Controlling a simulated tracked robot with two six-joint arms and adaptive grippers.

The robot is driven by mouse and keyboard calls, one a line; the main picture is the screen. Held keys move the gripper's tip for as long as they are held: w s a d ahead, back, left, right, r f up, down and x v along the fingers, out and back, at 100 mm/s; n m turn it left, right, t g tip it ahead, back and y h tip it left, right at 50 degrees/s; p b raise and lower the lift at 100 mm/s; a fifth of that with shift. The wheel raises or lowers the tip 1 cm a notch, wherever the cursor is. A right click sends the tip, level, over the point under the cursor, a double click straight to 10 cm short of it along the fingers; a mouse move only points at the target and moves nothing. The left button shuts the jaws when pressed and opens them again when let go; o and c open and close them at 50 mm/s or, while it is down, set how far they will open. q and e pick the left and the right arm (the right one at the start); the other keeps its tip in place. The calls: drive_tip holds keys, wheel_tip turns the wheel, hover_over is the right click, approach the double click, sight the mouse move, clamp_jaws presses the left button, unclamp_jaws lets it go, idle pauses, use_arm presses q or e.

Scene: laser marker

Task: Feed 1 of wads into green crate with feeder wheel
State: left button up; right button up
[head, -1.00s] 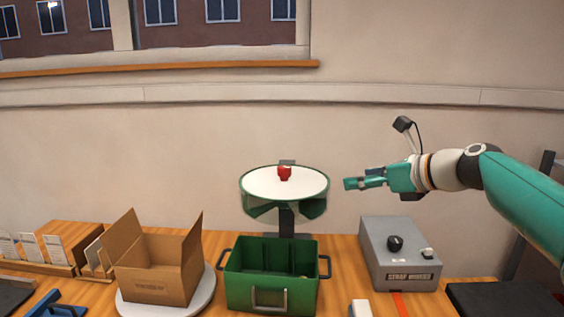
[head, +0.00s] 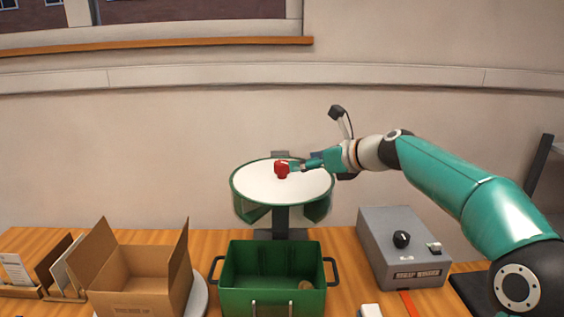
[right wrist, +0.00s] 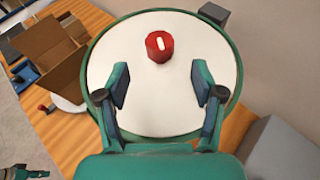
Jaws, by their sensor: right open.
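The feeder wheel (head: 255,185) is a white-topped drum with a green rim on a dark post, with a red knob (head: 281,169) on top. My right gripper (head: 297,167) is over the disc, just right of the knob. In the right wrist view its fingers (right wrist: 160,83) are spread and empty, with the red knob (right wrist: 158,46) ahead of them. The green crate (head: 262,303) stands below the wheel. A small tan roundish thing (head: 305,285), perhaps a wad, lies inside it at right. A teal part (right wrist: 27,173) at the wrist view's lower-left corner may be my left gripper; its state is unclear.
An open cardboard box (head: 140,295) on a white round base stands left of the crate. A grey control box (head: 405,250) with a black knob stands to the right. Card holders (head: 20,275) are at far left. The wall is close behind the wheel.

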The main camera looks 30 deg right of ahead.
sight(287, 164)
drive_tip(key=p+x, duration=0.1)
drive_tip(key=x, duration=0.8)
drive_tip(key=shift+a+f+p, duration=0.1)
drive_tip(key=shift+f+p, duration=0.05)
drive_tip(key=shift+p, duration=0.15)
drive_tip(key=shift+c, duration=0.4)
clamp_jaws()
